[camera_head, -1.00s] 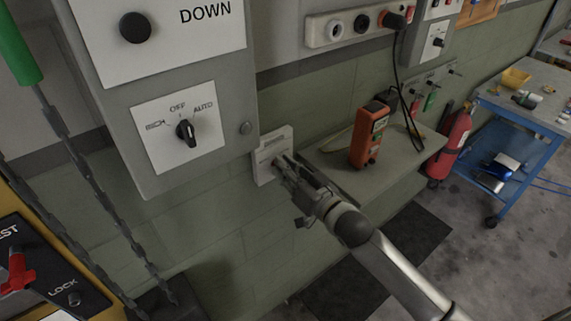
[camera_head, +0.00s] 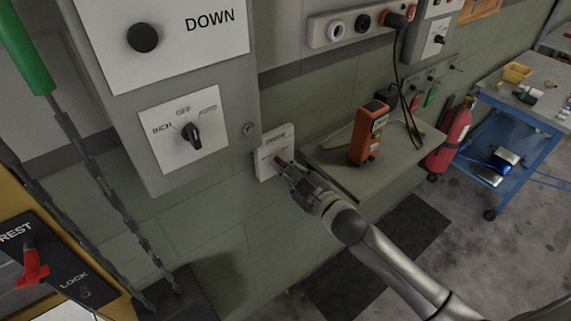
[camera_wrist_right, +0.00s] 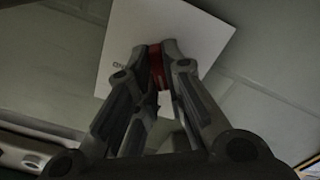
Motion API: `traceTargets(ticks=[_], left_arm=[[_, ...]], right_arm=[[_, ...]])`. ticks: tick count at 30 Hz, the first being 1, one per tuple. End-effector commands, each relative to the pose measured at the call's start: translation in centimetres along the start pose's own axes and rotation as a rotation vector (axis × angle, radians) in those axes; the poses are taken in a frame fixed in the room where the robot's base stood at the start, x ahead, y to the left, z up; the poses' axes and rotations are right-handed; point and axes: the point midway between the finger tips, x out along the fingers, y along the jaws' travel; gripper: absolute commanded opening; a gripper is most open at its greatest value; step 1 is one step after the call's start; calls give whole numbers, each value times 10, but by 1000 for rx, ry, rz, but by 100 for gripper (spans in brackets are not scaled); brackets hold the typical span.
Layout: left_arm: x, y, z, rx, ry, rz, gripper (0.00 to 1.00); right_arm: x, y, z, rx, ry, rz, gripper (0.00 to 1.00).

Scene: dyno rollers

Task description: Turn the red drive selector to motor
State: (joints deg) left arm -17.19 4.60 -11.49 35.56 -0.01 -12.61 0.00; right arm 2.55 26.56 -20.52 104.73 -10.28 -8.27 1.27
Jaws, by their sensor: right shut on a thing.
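The red drive selector (camera_head: 281,161) sits on a small white plate (camera_head: 268,143) on the green wall, below and right of the grey control box. The plate's print is too small to read. My right gripper (camera_head: 285,166) reaches it from the lower right and is shut on the red knob. In the right wrist view the red knob (camera_wrist_right: 156,68) shows between the two fingertips (camera_wrist_right: 157,82), in front of the white plate (camera_wrist_right: 165,35). The fingers hide much of the knob, and I cannot tell which position it points to. My left gripper is not in view.
The grey box carries a black INCH/OFF/AUTO switch (camera_head: 192,135) and a DOWN button (camera_head: 142,37). An orange device (camera_head: 369,135) stands on a shelf (camera_head: 399,160) right of the plate. Another red handle (camera_head: 32,268) is at the lower left. A blue cart (camera_head: 520,140) stands at right.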

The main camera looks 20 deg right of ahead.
Motion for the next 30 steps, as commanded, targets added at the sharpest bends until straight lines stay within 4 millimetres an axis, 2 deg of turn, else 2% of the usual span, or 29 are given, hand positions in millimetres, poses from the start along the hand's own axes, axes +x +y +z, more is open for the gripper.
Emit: traceTargets(ticks=[12,28,29,30], left_arm=[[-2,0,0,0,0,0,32],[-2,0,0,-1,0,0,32],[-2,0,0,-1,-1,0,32],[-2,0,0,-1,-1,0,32]], right_arm=[[0,-1,-1,-178,3,0,0],[0,-1,-1,-199,3,0,0],[0,-1,-1,-199,3,0,13],[0,-1,-1,-199,3,0,18]])
